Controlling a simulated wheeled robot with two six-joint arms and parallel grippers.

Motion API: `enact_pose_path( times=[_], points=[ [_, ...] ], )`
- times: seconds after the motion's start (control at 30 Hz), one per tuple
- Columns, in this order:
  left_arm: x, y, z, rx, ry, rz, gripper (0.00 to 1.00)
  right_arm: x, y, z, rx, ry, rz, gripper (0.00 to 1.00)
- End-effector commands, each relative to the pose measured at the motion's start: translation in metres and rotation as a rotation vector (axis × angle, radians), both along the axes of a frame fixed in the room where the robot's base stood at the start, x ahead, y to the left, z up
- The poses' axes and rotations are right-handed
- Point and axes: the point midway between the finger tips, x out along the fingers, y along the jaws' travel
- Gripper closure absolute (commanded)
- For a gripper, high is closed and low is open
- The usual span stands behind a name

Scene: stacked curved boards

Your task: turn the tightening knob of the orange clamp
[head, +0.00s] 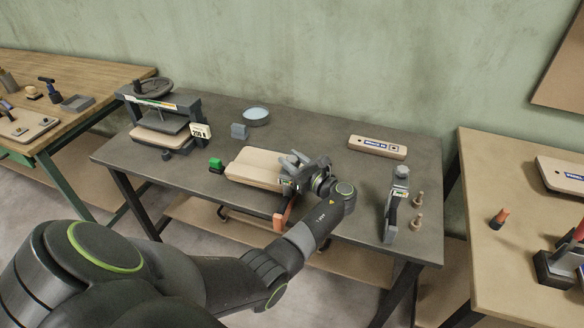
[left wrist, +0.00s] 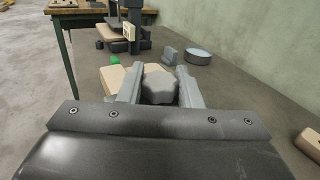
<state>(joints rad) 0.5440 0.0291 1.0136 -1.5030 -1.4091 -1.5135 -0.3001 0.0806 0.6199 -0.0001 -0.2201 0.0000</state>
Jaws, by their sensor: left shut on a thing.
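The orange clamp (head: 283,218) is at the front edge of the dark table, at the right end of the stacked curved boards (head: 254,166). My left arm and gripper hide most of it in the head view. My left gripper (head: 294,162) is over the clamp. In the left wrist view its two fingers stand on either side of a grey lobed knob (left wrist: 160,84), and the gripper is shut on it. The boards (left wrist: 112,78) show beyond the knob, partly hidden by the left finger. My right gripper is not in view.
A green clamp part (head: 216,165) is at the boards' left end. A grey clamp (head: 392,208) with pegs beside it stands at the right. A press (head: 160,118), a grey block (head: 239,131), a round dish (head: 256,116) and a labelled board (head: 377,147) are on the table.

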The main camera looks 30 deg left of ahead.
Motion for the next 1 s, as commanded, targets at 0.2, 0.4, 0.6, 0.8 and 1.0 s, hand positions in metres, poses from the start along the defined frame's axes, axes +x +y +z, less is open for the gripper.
enact_pose_path(
  times=[0.2,0.4,0.6,0.8,1.0],
  points=[
    [0.002,0.0,-0.006,-0.005,-0.005,0.205,0.92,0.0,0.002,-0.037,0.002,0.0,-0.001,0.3],
    [0.001,0.001,-0.005,-0.011,-0.005,0.351,0.92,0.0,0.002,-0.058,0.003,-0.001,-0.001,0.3],
    [0.0,0.0,-0.004,-0.015,-0.004,0.433,0.92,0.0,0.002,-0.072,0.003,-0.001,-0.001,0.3],
    [0.002,0.0,-0.004,-0.017,-0.003,0.498,0.92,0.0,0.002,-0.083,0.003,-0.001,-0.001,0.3],
    [0.004,0.0,-0.003,-0.023,-0.002,0.554,0.91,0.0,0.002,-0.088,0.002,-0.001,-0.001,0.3]
  ],
)
